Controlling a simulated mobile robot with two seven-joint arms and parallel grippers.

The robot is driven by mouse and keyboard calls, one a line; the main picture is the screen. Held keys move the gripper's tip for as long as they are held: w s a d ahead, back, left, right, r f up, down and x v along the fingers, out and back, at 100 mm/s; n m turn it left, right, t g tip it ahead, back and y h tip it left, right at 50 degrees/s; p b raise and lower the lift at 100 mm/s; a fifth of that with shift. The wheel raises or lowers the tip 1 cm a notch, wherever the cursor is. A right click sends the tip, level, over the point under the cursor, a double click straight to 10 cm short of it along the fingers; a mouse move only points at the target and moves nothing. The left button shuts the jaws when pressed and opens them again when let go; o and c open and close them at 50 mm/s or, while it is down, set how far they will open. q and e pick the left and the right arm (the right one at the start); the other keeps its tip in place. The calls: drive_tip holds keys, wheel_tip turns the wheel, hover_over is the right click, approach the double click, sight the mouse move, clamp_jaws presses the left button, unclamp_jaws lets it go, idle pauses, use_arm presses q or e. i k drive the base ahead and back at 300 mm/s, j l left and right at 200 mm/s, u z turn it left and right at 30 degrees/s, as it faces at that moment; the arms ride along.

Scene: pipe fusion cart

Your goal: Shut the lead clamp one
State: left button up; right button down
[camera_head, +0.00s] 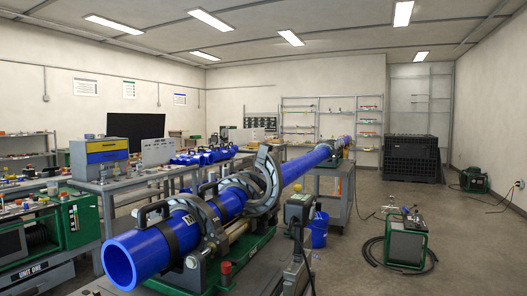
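A fusion machine (250,243) with a green base stands in the foreground and carries a thick blue pipe (140,257). Grey ring clamps with black handles sit around the pipe: a near clamp (195,216) and a clamp behind it (232,184). A large grey curved jaw (271,172) stands raised beside the pipe further back, and looks swung open. I cannot tell which clamp is lead clamp one. A second blue pipe length (306,165) runs on behind the jaw toward the back. Neither of my grippers is in view.
A grey-green box (298,209) stands right of the machine. A blue bucket (319,231) is on the floor behind it. A green-framed unit (405,242) with a black hose stands on the floor at right. Workbenches line the left.

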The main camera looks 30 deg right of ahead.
sight(272, 170)
drive_tip(key=l+u, duration=0.35)
drive_tip(key=l, duration=0.75)
drive_tip(key=k+l, duration=0.1)
drive_tip(key=l, duration=0.45)
drive_tip(key=l+u, duration=0.1)
drive_tip(key=l, duration=0.45)
drive_tip(key=k, duration=0.05)
